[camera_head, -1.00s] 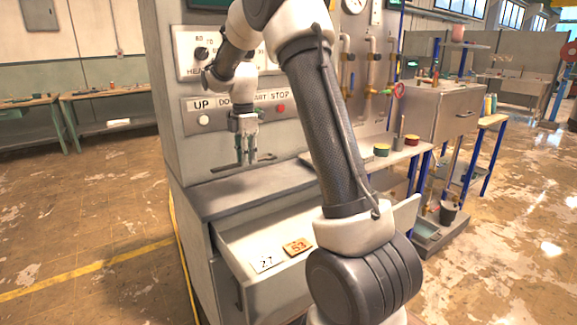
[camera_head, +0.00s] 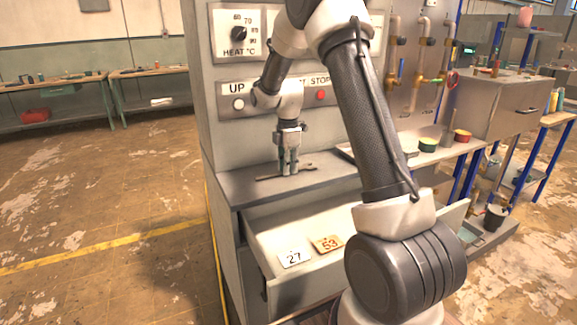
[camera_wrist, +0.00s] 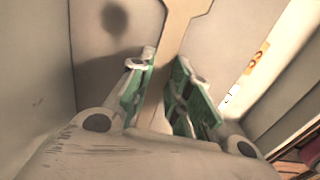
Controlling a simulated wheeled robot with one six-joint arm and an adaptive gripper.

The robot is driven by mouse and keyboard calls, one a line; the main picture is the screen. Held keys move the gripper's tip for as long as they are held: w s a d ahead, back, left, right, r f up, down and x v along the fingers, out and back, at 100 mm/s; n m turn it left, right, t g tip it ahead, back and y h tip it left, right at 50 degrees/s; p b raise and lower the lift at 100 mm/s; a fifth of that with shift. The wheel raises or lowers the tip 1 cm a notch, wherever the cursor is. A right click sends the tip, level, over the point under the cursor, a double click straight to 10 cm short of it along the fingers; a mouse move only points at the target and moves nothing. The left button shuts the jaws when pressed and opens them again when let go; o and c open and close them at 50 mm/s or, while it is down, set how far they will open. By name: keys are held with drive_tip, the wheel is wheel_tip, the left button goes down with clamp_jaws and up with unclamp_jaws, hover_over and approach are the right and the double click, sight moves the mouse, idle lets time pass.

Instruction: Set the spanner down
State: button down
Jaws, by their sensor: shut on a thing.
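The spanner (camera_wrist: 180,14) is a long, flat, tan-grey tool. My gripper (camera_head: 289,170) is shut on it, and the green-lined fingers (camera_wrist: 160,92) press on both its sides in the wrist view. In the head view the spanner (camera_head: 266,177) shows as a thin dark bar sticking out on both sides of the fingertips. It is level, low over the grey worktop (camera_head: 235,186) of the chamber cabinet. I cannot tell whether it touches the worktop. Part of it is hidden behind the fingers.
An open drawer (camera_head: 285,278) below the worktop holds a white tag 27 (camera_head: 294,257) and an orange tag 53 (camera_head: 328,244). The control panel (camera_head: 268,92) rises behind my gripper. Green (camera_head: 428,145) and red (camera_head: 462,136) round items stand on the right bench.

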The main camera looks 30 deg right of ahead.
drive_tip(key=c, duration=1.3)
unclamp_jaws()
wheel_tip(320, 180, up, 12)
drive_tip(key=s+r+m+t, duration=0.1)
drive_tip(key=s+r+m, duration=0.4)
drive_tip(key=s+r, duration=0.4)
drive_tip(key=s+m+t, duration=0.1)
drive_tip(key=s+m, duration=0.3)
drive_tip(key=s, duration=0.4)
drive_tip(key=s+a+f+m+t, duration=0.1)
drive_tip(key=s+m, duration=0.3)
drive_tip(key=s, duration=0.5)
drive_tip(key=s+a+f+m+t, duration=0.1)
drive_tip(key=s+m, duration=0.4)
drive_tip(key=s, duration=0.4)
drive_tip(key=shift+w, duration=0.1)
